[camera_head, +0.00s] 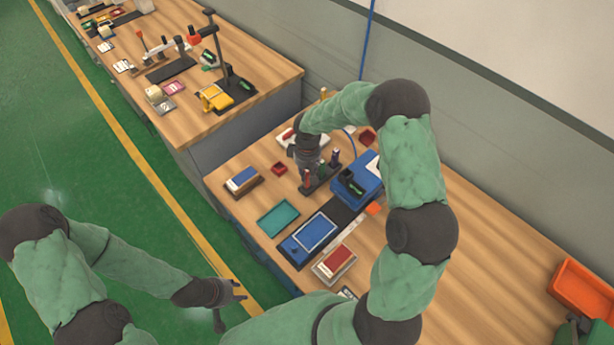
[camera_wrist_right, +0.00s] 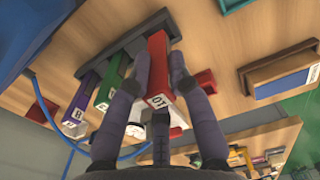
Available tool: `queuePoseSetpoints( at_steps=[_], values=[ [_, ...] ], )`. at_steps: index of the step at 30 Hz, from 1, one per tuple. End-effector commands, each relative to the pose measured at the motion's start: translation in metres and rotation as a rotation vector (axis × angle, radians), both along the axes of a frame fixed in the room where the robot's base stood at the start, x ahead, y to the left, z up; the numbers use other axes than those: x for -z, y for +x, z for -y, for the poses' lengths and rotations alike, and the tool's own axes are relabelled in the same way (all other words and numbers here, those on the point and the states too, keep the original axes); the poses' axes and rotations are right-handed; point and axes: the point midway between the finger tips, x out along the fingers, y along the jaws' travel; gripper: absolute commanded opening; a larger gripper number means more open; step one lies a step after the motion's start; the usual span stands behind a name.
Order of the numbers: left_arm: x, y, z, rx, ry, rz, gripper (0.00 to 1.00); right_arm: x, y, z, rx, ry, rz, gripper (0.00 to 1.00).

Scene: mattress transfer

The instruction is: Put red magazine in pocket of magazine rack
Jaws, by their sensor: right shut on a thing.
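The red magazine (camera_wrist_right: 158,70), with a white number label on its end, is between the fingers of my right gripper (camera_wrist_right: 160,65) in the right wrist view. The gripper is shut on it. Its far end meets the dark grey magazine rack (camera_wrist_right: 128,42); I cannot tell how deep it sits in a pocket. A green magazine (camera_wrist_right: 107,88) and a purple one (camera_wrist_right: 80,108) are beside it along the rack. In the head view my right gripper (camera_head: 306,168) is over the left end of the rack (camera_head: 322,180). My left gripper (camera_head: 240,291) is open and empty, off the table's front edge.
A blue box (camera_head: 355,192) stands right of the rack. A small red tray (camera_head: 279,168) and a blue-topped block (camera_head: 242,179) lie to its left. A teal tray (camera_head: 278,218) and a blue tray (camera_head: 296,249) are nearer. An orange bin (camera_head: 583,290) is far right.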

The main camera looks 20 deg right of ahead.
Motion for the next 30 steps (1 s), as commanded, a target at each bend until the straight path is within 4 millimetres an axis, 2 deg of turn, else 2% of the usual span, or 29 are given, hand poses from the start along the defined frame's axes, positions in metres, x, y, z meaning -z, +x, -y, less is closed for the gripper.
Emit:
queuePoseSetpoints(
  at_steps=[1,4,15,16,18,30],
  values=[
    [0.002,0.0,0.0,0.0,0.0,0.0,0.4,0.01,-0.001,0.0,0.0,0.001,-0.004,0.0],
    [0.003,0.0,0.0,0.0,0.0,0.0,0.4,0.018,-0.001,0.0,-0.001,-0.001,-0.002,0.0],
    [0.006,0.0,0.0,0.0,0.0,0.0,0.4,0.022,0.0,0.0,-0.001,0.0,-0.001,0.0],
    [0.006,0.0,0.0,0.0,0.0,0.0,0.4,0.022,-0.001,0.0,-0.001,0.0,-0.001,0.24],
    [0.006,0.0,0.0,0.0,0.0,0.0,0.4,0.021,-0.001,0.0,-0.001,0.0,-0.001,0.43],
    [0.003,0.0,0.0,0.0,0.0,0.0,0.4,0.019,-0.001,0.0,-0.001,0.0,-0.001,0.45]
  ],
)
